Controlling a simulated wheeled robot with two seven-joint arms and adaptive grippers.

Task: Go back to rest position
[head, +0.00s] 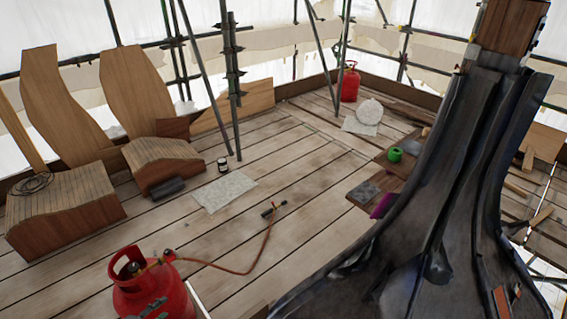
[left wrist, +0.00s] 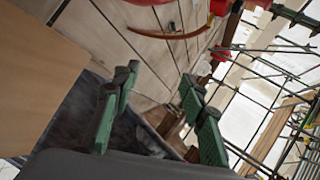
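My left gripper (left wrist: 158,95) shows in the left wrist view as two green fingers with dark joints, spread wide apart. It is open, and nothing is between the fingers. In the head view, small dark grey pieces (head: 155,307) show against the red gas cylinder at the bottom left; I cannot tell surely whether they are tips of my left gripper. My right gripper is in neither view. The task names no object.
A red gas cylinder (head: 160,285) with an orange hose (head: 255,258) stands near at left. A tall dark spire (head: 450,200) fills the right. Wooden blocks (head: 60,215) stand at left, scaffold poles (head: 232,90) behind. The middle planks (head: 310,210) are largely clear.

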